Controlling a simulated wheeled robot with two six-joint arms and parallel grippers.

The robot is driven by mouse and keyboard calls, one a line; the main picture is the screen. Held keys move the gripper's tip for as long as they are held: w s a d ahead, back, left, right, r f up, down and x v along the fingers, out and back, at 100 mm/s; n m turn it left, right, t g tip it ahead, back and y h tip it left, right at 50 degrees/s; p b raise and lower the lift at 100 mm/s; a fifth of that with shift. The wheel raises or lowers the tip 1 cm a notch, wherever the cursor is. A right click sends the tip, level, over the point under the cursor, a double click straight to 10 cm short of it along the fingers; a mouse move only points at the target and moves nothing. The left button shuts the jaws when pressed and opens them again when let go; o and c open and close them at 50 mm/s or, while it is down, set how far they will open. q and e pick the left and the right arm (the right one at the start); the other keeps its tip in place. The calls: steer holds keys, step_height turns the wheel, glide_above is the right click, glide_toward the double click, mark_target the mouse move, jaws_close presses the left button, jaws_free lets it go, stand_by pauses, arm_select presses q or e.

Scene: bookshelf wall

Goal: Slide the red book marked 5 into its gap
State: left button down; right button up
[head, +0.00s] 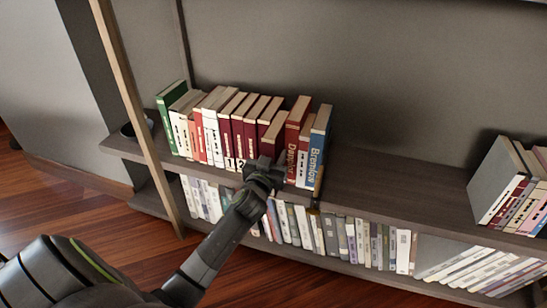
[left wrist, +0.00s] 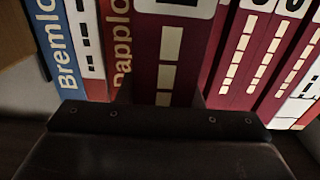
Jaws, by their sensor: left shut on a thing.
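The red book (head: 271,136) stands upright in the row on the upper shelf, between dark red books on its left and the "Dapplo" book (head: 295,135) on its right. Its top sits lower and nearer to me than its neighbours, so it appears to stick out of the row. My left gripper (head: 263,172) is shut on its lower front. In the left wrist view the book's dark red spine (left wrist: 174,55) fills the centre, nearer than the spines beside it. Its number is cut off or hidden there. How deep it sits cannot be told. My right gripper is not in view.
The blue "Bremlov" book (head: 317,147) ends the row at the right. A green book (head: 170,115) ends it at the left. The upper shelf (head: 390,190) is bare to the right, up to another book group (head: 500,180). A wooden post (head: 130,95) stands at the left front.

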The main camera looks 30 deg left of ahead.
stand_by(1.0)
arm_select(q)
steer(key=c, duration=0.9)
jaws_free()
steer(key=p+v, duration=0.2)
steer(key=v, duration=1.5)
steer(key=shift+s+d+f, duration=0.1)
steer(key=shift+s+d, duration=0.1)
